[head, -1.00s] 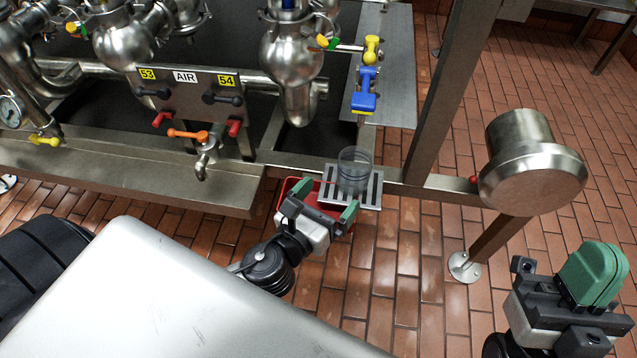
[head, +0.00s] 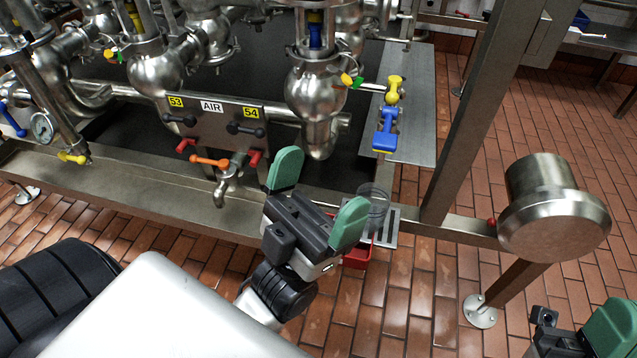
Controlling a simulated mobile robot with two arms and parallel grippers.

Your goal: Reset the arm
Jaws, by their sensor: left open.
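My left gripper (head: 318,197) has green fingertips spread apart with nothing between them. It is in front of the valve frame, beside and partly over the slotted metal shelf (head: 385,238). A clear cup (head: 374,202) stands on that shelf, partly hidden behind the gripper's right finger. My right gripper (head: 590,330) shows only in part at the bottom right corner. Its green fingertip is cut off by the picture edge, and I cannot tell how far its jaws are apart.
The valve panel (head: 218,133) with labels 53, AIR and 54 and an orange handle (head: 210,161) stands behind my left gripper. A red bin (head: 358,254) hangs below the shelf. A steel round cap (head: 555,222) is at right. Tiled floor is open at centre right.

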